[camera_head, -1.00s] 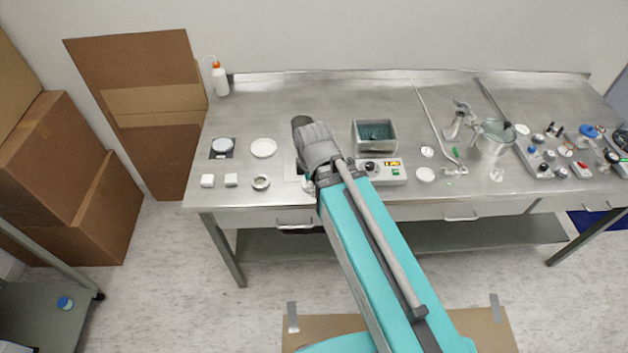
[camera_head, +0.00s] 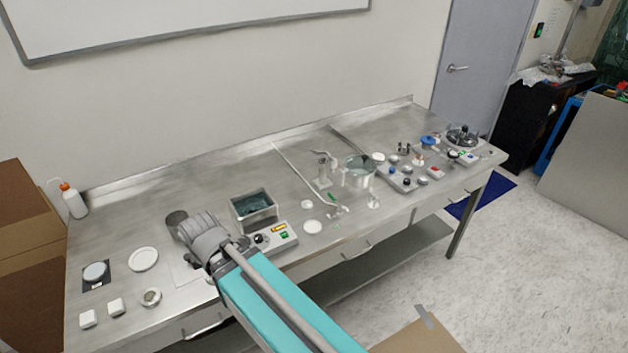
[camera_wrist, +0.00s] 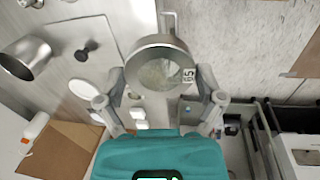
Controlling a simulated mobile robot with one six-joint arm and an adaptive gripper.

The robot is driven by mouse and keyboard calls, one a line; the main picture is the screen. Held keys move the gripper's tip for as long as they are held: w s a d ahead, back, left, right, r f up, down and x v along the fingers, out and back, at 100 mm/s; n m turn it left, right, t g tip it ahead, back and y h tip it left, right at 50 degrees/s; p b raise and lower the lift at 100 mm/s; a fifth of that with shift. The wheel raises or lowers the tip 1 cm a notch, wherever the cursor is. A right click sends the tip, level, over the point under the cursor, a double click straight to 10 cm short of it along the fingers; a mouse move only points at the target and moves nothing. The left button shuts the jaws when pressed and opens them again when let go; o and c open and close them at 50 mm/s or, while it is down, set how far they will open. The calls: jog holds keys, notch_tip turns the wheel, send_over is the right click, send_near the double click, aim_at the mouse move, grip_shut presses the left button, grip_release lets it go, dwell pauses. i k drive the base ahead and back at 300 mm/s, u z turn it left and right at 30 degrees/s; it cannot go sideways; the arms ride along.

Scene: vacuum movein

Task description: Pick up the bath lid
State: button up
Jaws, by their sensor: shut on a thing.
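My gripper (camera_wrist: 162,76) is shut on a round metal ring-like piece (camera_wrist: 160,42) with a small printed label, held between its two fingers. I cannot tell whether this is the bath lid. In the head view my gripper (camera_head: 203,236) is over the front left part of the steel table, and its fingertips and the held piece are hidden. The open rectangular bath (camera_head: 233,216), with blue-green contents, stands just right of my gripper. A control box (camera_head: 272,238) with a knob and a lit display sits in front of it.
A white plate (camera_head: 143,259), a scale (camera_head: 95,273) and white blocks (camera_head: 116,306) are left.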

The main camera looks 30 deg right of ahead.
aim_at(183, 272)
jog(key=z, duration=0.9)
jog(key=i, duration=0.45)
jog(key=z, duration=0.2)
